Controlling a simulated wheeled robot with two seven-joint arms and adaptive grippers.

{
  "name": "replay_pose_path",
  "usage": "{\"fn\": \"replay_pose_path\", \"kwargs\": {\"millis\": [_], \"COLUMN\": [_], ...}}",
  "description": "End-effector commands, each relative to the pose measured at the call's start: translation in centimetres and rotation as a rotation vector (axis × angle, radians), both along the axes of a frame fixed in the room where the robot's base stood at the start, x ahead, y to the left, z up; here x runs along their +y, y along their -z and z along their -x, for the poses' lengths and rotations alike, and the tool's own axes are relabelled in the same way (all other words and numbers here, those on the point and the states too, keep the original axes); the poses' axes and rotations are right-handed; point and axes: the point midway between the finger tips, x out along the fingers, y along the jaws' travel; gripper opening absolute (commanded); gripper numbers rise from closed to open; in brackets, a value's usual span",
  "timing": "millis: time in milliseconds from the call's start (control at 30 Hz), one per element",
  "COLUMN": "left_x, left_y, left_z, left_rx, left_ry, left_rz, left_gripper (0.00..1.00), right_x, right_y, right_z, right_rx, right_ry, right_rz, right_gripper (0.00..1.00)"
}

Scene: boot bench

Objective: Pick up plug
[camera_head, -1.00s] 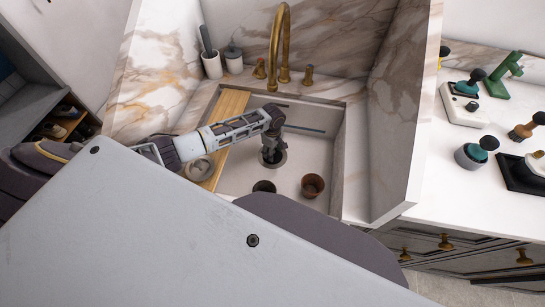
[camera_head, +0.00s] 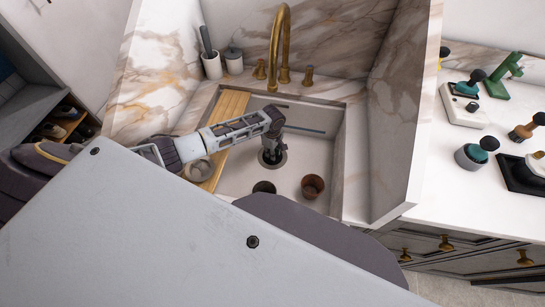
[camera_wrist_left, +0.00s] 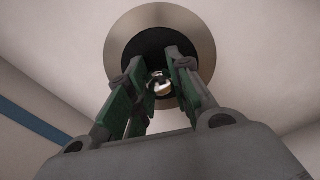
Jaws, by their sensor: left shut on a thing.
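The plug (camera_wrist_left: 160,87) shows in the left wrist view as a shiny knob over a dark disc, framed by a wide metal ring. My left gripper (camera_wrist_left: 158,80) is shut on the knob between its two green-padded fingers. In the head view my left gripper (camera_head: 270,148) points down into the sink (camera_head: 318,155), at the round drain fitting (camera_head: 281,161) in its floor. The gripper hides most of the plug there. I cannot tell whether the plug is seated or slightly raised. My right gripper is not in view.
Two small pots, one dark (camera_head: 264,187) and one brown (camera_head: 312,186), stand in the sink near its front. A wooden board (camera_head: 229,108) spans the sink's left side. A brass faucet (camera_head: 277,45) rises behind. A marble side wall (camera_head: 390,130) bounds the right.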

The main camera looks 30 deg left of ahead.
Motion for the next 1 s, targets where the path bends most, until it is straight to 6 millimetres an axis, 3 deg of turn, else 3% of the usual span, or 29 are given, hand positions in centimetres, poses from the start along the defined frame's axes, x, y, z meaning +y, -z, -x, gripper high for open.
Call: {"fn": "replay_pose_path", "kwargs": {"millis": [233, 433, 767, 1000], "left_x": [0.0, 0.0, 0.0, -2.4], "left_y": [0.0, -0.6, -3.5, -3.5], "left_z": [0.0, 0.0, 0.0, -0.6], "left_rx": [0.000, -0.001, -0.002, -0.001], "left_ry": [0.000, 0.000, 0.000, 0.000], "left_rz": [0.000, 0.000, 0.001, 0.003], "left_gripper": [0.00, 0.00, 0.00, 0.00], "right_x": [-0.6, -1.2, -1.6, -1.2], "right_y": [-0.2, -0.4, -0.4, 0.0], "right_z": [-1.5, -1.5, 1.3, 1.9], "right_rx": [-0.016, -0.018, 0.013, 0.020], "right_ry": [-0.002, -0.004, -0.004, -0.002], "right_rz": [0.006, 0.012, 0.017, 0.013], "right_gripper": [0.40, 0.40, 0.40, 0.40]}}
